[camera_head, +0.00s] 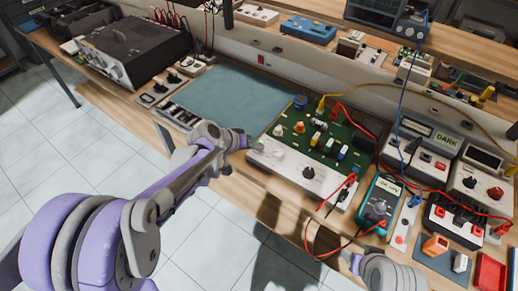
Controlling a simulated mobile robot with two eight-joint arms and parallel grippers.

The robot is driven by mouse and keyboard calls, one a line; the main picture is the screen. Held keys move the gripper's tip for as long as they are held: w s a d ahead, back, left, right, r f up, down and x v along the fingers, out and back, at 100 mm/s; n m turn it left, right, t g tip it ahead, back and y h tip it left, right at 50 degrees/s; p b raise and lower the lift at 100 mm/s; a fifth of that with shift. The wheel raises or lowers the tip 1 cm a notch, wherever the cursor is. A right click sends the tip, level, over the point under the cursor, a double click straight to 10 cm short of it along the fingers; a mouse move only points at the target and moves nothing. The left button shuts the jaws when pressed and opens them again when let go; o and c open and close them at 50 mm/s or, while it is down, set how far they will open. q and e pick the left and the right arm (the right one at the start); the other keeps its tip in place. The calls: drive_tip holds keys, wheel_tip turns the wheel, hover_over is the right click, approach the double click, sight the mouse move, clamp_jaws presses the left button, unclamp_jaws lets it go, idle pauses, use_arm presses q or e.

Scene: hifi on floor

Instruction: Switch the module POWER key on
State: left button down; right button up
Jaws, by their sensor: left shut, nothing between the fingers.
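The module is a green circuit board (338,143) with coloured parts and a white front panel (299,170) on the wooden bench. The panel has a dark round knob and small controls near its left end; I cannot read a POWER label. My left gripper (246,141) is shut and empty, at the left end of the module by the panel's corner. I cannot tell whether its tips touch the panel or a key, and the gripper partly hides that corner.
A blue-green mat (232,98) lies clear behind my left gripper. Red cables loop from the module to a teal multimeter (380,203) at its right. Switch boxes (419,158) crowd the right side. A large grey instrument (133,50) stands at the back left.

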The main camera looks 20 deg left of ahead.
sight(257, 152)
use_arm(q)
drive_tip(key=shift+r, duration=0.25)
use_arm(e)
drive_tip(key=shift+r, duration=0.2)
use_arm(q)
drive_tip(key=shift+r, duration=0.1)
drive_tip(key=shift+r+p, duration=2)
drive_tip(key=shift+r, duration=1)
use_arm(e)
drive_tip(key=r, duration=0.1)
drive_tip(key=w+r, duration=0.1)
drive_tip(key=r, duration=0.2)
drive_tip(key=shift+w+r, duration=0.25)
drive_tip(key=shift+r, duration=0.05)
